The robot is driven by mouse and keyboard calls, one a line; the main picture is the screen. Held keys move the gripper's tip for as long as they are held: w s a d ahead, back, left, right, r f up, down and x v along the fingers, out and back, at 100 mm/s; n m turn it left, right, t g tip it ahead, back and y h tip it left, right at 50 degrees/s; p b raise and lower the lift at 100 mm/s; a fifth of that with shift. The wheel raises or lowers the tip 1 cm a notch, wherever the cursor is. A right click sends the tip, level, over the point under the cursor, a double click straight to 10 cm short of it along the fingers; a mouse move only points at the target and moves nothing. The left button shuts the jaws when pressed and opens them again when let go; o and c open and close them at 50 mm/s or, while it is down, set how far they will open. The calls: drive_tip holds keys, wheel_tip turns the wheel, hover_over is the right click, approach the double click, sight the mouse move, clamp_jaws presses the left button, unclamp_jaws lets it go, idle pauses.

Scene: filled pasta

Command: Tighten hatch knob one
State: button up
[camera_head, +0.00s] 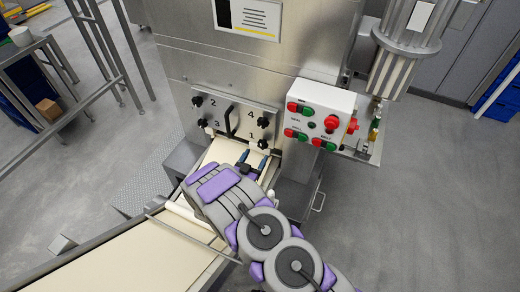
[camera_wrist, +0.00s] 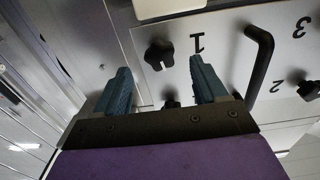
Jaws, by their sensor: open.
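Knob one is a black lobed knob (camera_wrist: 158,52) beside the printed 1 on the steel hatch panel (camera_head: 233,112). In the wrist view, which shows the panel upside down, it appears between and slightly beyond my fingertips. In the head view, knob one (camera_head: 260,144) is at the panel's lower right, just above the fingertips. My gripper (camera_head: 254,156) is open and empty, its blue-grey fingers pointing at the panel. The gripper also shows in the wrist view (camera_wrist: 158,69). I see no contact with the knob.
Knob four (camera_head: 263,122) sits above knob one; its wrist-view image is partly hidden by my gripper. A black handle (camera_head: 229,122) stands out mid-panel. Knobs two (camera_head: 196,101) and three (camera_head: 202,123) are left. A white button box (camera_head: 320,112) is close right. A pale belt (camera_head: 125,255) runs below.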

sight(261, 147)
drive_tip(key=x, duration=0.5)
drive_tip(key=shift+w+d+b, duration=0.1)
drive_tip(key=shift+w+b, duration=0.25)
